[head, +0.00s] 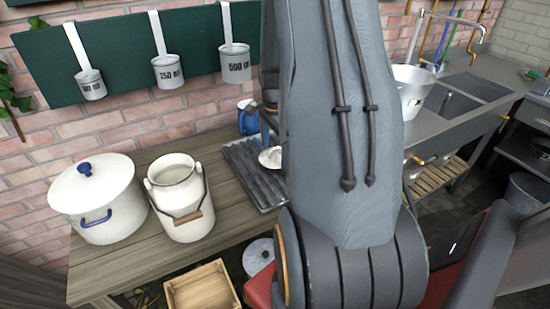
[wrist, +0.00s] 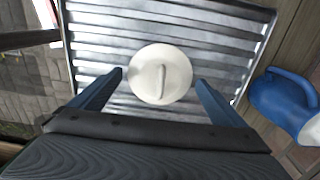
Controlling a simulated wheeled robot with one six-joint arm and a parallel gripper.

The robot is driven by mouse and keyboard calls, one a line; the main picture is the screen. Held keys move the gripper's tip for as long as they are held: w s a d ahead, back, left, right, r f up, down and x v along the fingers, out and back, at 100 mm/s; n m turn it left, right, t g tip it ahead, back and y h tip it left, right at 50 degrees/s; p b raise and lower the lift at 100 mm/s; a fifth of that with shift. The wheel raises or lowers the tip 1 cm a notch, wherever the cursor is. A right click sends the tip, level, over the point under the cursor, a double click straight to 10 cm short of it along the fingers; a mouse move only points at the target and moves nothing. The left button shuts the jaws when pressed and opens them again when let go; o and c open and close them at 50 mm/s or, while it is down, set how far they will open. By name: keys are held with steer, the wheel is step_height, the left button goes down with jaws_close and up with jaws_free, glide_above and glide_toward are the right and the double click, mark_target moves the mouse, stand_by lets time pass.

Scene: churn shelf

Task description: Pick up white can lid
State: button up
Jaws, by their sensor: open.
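The white can lid (wrist: 146,80) is round with a raised bar handle on top. It lies on a grey ribbed metal tray (wrist: 105,30). In the head view the lid (head: 270,158) shows partly behind my arm, on the dark ribbed tray (head: 252,178). My gripper (wrist: 158,76) is open in the wrist view, with one blue finger on each side of the lid's near part. I cannot tell how far above the lid the fingers are. Nothing is held between them. In the head view my arm hides most of the gripper.
A blue-and-white jug (wrist: 285,98) stands right of the tray in the wrist view. On the wooden bench (head: 140,262) are a white milk can (head: 180,205) without a lid and a white pot (head: 105,205) with blue handles. A wooden crate (head: 203,288) sits below.

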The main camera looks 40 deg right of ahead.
steer(key=c, duration=1.3)
steer(key=shift+c, duration=0.2)
